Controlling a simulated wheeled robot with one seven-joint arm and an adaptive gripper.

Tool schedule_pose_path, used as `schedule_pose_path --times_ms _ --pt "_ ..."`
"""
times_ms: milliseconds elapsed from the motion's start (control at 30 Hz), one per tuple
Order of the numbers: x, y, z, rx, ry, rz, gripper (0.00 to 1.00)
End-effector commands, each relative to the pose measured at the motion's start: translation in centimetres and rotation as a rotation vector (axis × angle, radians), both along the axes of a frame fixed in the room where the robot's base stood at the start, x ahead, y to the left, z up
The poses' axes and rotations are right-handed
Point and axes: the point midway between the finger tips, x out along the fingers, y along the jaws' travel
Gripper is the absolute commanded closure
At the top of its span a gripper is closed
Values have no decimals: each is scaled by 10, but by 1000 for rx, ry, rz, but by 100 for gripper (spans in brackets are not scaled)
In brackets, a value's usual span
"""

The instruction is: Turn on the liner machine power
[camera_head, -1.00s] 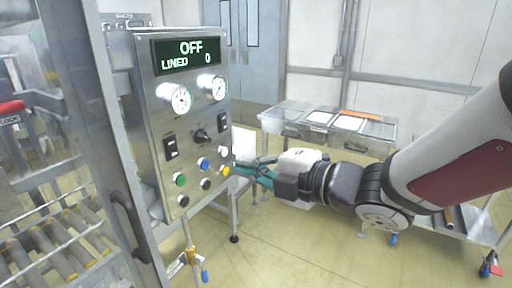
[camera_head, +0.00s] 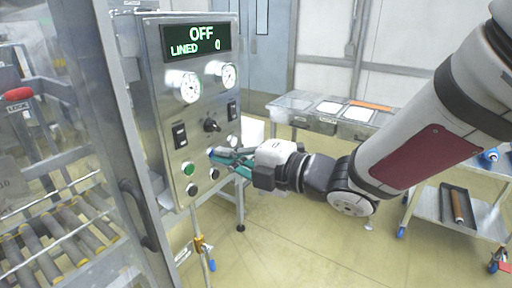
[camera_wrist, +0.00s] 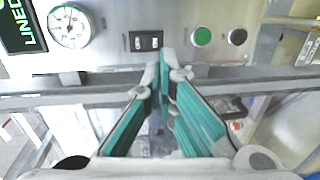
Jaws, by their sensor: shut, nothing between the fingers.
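The liner machine's control panel (camera_head: 187,100) is a steel box with a display (camera_head: 195,40) reading "OFF" and "LINED 0". A black rocker switch (camera_head: 180,135) sits at its left, above a green button (camera_head: 188,169) and a black button (camera_head: 191,189). My gripper (camera_head: 214,156) is shut and empty, its teal fingers at the lower panel by the partly covered blue button. In the wrist view, the closed fingertips (camera_wrist: 166,68) are just below the rocker switch (camera_wrist: 146,41) and left of the green button (camera_wrist: 202,37). Whether they touch the panel cannot be told.
The panel also has two gauges (camera_head: 190,86), a dark knob (camera_head: 211,126) and a right rocker switch (camera_head: 232,110). A guarded roller conveyor (camera_head: 60,235) stands at left. A table with clear bins (camera_head: 310,121) is behind; a cart (camera_head: 455,213) stands at right.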

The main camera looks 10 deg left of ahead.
Motion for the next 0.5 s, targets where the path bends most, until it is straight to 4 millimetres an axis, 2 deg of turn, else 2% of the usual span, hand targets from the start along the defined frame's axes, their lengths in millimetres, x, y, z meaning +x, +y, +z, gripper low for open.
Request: schedule_pose_path --times_ms 33,300,500 --pt "2 11 -1 0 2 5 100" --pt "22 57 -7 0 3 3 100" --pt "31 78 -10 0 1 1 100"
